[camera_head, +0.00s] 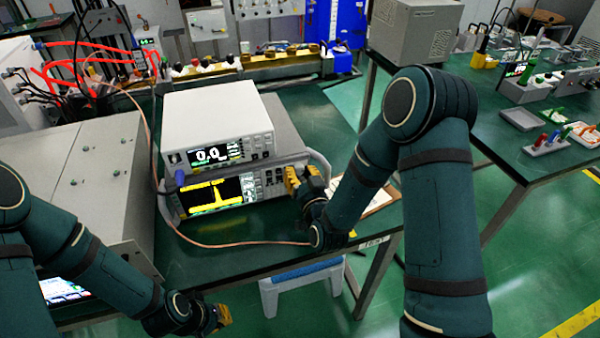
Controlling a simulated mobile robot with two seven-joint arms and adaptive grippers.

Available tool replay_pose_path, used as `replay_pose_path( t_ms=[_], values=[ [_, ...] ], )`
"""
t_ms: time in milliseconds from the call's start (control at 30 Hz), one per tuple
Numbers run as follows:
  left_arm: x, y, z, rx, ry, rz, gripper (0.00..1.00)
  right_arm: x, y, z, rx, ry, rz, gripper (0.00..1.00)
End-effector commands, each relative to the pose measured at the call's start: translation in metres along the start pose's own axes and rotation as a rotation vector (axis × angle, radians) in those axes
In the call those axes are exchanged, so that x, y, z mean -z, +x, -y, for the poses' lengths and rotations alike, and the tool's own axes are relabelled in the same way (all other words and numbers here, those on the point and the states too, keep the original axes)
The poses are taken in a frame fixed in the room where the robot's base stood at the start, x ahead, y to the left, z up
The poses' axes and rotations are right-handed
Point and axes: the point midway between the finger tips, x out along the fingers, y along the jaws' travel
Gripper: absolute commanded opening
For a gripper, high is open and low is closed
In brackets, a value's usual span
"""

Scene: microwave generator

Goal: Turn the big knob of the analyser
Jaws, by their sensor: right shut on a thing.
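The analyser (219,193) is the lower instrument on the green table, with a yellow trace on its dark screen and buttons to the right of it. My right gripper (291,179) is at the right end of its front panel, with yellow fingers shut at the panel. The big knob is hidden behind the fingers, so the exact contact cannot be seen. My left gripper (222,316) hangs low in front of the table's near edge, away from the analyser. Its fingers are too small and turned to tell their opening.
A white instrument (217,122) reading 0.0 stands on top of the analyser. A copper-coloured cable (240,244) loops in front across the table. A large grey box (85,190) stands at the left. A blue-topped stool (303,277) is below the table edge.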

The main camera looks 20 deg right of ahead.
Motion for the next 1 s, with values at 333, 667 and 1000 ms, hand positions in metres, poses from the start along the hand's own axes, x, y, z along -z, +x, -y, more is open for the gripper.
replay_pose_path(
  t_ms=[333, 667, 1000],
  values=[
    [0.0001, -0.0001, -0.0001, 0.000, 0.000, 0.000, 0.00, 0.0015, 0.0009, -0.0004, -0.001, 0.044, -0.005, 0.00],
    [0.0001, -0.0001, -0.0001, 0.000, 0.000, 0.000, 0.00, 0.0021, 0.0012, -0.0012, -0.001, 0.261, -0.007, 0.00],
    [0.0001, -0.0001, -0.0001, 0.000, 0.000, 0.000, 0.00, 0.0025, 0.0016, -0.0010, 0.001, 0.520, -0.008, 0.00]
  ],
)
